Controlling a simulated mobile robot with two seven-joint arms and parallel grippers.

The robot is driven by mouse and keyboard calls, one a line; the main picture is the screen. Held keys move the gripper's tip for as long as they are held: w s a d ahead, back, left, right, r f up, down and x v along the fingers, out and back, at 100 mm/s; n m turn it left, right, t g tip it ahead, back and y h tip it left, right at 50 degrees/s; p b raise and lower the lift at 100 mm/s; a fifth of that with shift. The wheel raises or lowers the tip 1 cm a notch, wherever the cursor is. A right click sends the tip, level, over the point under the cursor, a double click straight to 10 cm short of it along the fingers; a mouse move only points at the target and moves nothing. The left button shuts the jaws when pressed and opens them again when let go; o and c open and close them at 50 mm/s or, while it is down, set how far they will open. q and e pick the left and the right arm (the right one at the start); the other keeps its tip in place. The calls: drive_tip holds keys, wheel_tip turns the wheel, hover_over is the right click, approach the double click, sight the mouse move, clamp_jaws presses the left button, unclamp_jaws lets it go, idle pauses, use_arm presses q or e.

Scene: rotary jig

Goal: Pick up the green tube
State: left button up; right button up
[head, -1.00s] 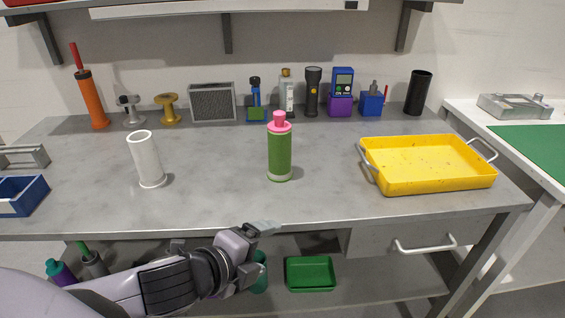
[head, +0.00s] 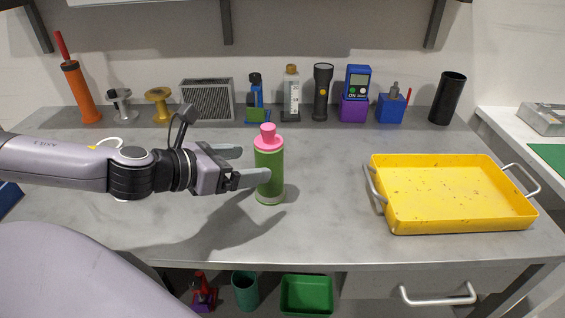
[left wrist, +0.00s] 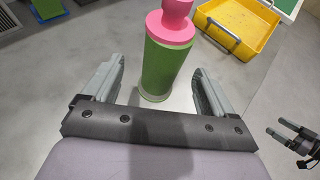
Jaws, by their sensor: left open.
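The green tube (head: 269,172) stands upright on the grey workbench, with a pink cap on top and a pale band at its base. My left gripper (head: 254,165) is open beside the tube, its fingers pointing right at it. In the head view one finger overlaps the tube's left side. In the left wrist view the tube (left wrist: 164,62) stands ahead between the two spread fingers (left wrist: 158,85), with its base visible on the bench. I cannot tell whether a finger touches it. In that view, part of a dark gripper (left wrist: 293,132), probably my right one, shows at the right edge.
A yellow tray (head: 384,216) with metal handles lies to the right. Along the back stand a grey box (head: 207,100), a black flashlight (head: 322,93), a blue meter (head: 357,82) and a black cylinder (head: 447,99). An orange tool (head: 80,92) is at back left. Bench between tube and tray is clear.

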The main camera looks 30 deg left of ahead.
sight(260, 165)
use_arm(q)
drive_tip(key=shift+w+d, duration=0.15)
drive_tip(key=shift+w, duration=0.25)
drive_tip(key=shift+w+d+f+p, duration=0.5)
drive_tip(key=shift+w+f, duration=0.1)
drive_tip(key=shift+w, duration=0.2)
drive_tip(key=shift+f+x, duration=0.2)
drive_tip(key=shift+x, duration=1.75)
drive_tip(key=shift+s, duration=0.1)
drive_tip(key=c, duration=1)
drive_tip(key=shift+c, duration=0.7)
drive_tip(key=shift+r, duration=0.15)
